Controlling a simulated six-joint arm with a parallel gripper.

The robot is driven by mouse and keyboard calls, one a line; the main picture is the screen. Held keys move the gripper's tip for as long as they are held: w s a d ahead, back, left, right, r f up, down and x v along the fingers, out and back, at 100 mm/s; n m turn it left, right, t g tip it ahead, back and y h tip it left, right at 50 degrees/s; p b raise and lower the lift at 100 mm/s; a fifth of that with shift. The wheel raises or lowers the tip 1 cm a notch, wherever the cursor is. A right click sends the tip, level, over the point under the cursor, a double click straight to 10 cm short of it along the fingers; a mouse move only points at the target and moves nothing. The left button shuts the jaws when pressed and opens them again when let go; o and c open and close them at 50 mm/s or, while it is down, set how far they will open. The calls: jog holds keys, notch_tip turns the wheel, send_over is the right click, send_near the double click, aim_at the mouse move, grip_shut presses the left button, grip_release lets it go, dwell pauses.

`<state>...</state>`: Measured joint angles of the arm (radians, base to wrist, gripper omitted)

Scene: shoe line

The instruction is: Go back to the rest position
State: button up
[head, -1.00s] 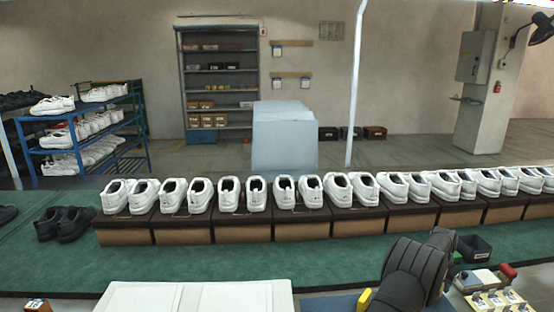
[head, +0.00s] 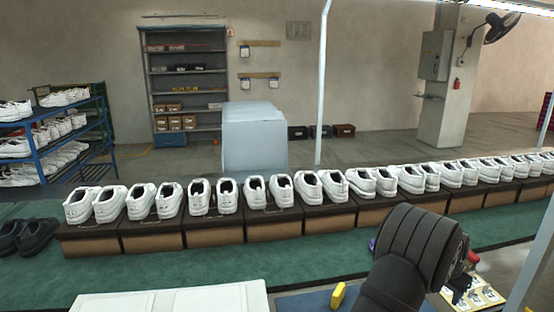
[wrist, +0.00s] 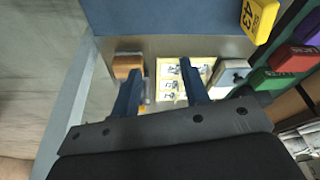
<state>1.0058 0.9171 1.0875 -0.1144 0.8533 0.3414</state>
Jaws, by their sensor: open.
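My gripper (wrist: 160,88) shows in the wrist view, with its two dark blue fingers apart and nothing between them. Beyond the fingers are a cream board with small pictures (wrist: 168,84) and a brown block (wrist: 126,66). In the head view my dark padded arm rises at the lower right, and the gripper's fingers do not show there.
White shoes stand in pairs on a row of boxes (head: 215,234) along the green table (head: 300,265). Dark shoes (head: 25,236) lie at the left. A white surface (head: 170,299) is in front. A yellow block (head: 338,296) is beside my arm. A pole (head: 323,90) stands behind.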

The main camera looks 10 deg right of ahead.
jog(key=s+a+m, duration=0.3)
jog(key=s+a, duration=0.6)
jog(key=s, duration=0.6)
jog(key=w+a+f, duration=0.1)
jog(key=w+f, duration=0.3)
jog(key=w, duration=0.2)
jog(key=shift+g, duration=0.4)
jog(key=shift+o, duration=0.2)
